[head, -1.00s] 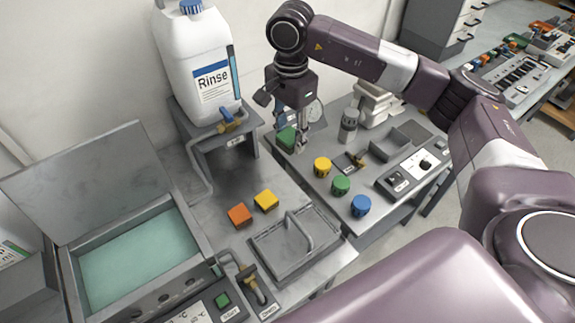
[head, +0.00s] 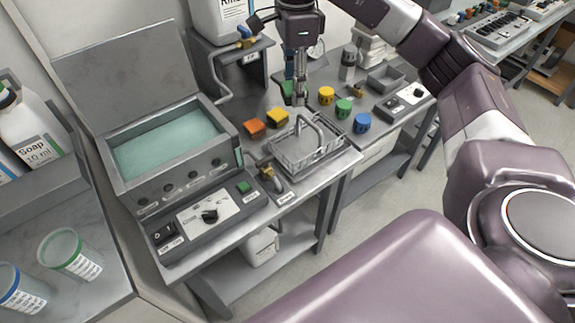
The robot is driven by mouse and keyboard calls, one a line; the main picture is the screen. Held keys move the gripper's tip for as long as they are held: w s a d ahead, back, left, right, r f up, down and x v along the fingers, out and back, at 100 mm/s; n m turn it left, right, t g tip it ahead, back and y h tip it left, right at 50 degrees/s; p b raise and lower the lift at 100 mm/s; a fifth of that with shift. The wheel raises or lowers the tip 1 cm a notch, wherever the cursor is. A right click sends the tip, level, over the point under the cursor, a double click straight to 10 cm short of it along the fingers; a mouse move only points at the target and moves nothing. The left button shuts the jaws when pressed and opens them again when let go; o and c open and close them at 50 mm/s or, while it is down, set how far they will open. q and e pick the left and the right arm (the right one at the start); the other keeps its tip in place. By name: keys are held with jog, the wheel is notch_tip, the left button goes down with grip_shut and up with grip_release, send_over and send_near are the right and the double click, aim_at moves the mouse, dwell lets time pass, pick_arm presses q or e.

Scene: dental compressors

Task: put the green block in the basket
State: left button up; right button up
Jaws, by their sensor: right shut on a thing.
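The green block (head: 288,91) shows as a small green patch at the left side of my right gripper (head: 299,99), partly hidden by the fingers. My right gripper points down and is shut on the green block, behind the basket's handle in the picture. The basket (head: 282,163) is a grey wire basket with an arched handle. It stands on the front right part of the grey bench. My left gripper is not in view.
An orange block (head: 254,127) and a yellow block (head: 277,116) lie behind the basket. An open bath (head: 170,145) with a raised lid is at left. Yellow, green and blue knobs (head: 362,122) stand on the right bench. Cups (head: 70,255) stand at lower left.

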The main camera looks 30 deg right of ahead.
notch_tip(320, 180, down, 7)
jog(key=p, duration=0.2)
send_over(293, 154)
notch_tip(293, 154, down, 7)
jog(key=shift+f, duration=1)
notch_tip(293, 154, down, 2)
jog(key=shift+f, duration=0.8)
jog(key=o, duration=1)
jog(key=shift+c, duration=0.2)
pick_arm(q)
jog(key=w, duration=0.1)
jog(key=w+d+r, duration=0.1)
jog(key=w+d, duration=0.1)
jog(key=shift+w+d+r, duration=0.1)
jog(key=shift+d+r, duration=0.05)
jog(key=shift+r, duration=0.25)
